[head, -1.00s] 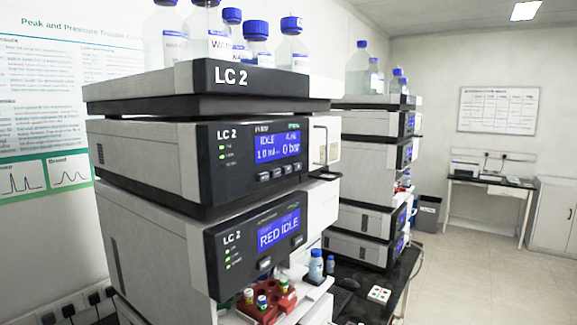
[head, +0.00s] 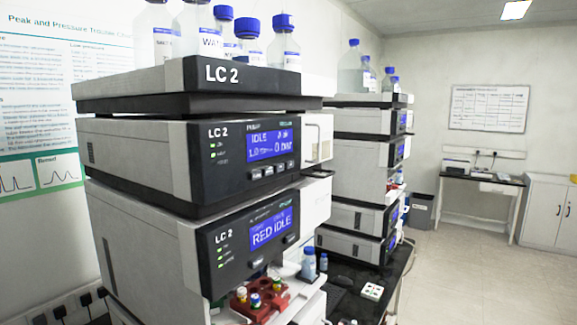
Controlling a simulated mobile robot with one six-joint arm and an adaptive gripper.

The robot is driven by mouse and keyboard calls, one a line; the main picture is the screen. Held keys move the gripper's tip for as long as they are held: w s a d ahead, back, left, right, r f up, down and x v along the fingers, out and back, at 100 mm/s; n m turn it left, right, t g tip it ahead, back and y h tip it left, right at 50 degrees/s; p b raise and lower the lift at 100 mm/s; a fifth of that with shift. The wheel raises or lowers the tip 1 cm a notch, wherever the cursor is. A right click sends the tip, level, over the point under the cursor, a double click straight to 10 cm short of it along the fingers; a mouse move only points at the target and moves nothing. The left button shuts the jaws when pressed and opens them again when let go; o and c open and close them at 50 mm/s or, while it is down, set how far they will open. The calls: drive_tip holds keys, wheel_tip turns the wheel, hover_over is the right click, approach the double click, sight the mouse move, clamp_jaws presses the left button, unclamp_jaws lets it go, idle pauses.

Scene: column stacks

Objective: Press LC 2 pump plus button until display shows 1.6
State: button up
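The LC 2 pump (head: 228,160) is the upper module of the near stack, under the tray labelled LC 2. Its blue display (head: 270,144) reads IDLE with a flow figure that looks like 1.0 and a blurred pressure line. A row of several small buttons (head: 274,170) sits below the display; their markings are too small to read, so I cannot tell which is plus. My gripper is not in view.
Capped bottles (head: 283,45) stand in the top tray (head: 190,85). A second stack (head: 355,180) stands behind. Floor (head: 460,270) is clear at the right.

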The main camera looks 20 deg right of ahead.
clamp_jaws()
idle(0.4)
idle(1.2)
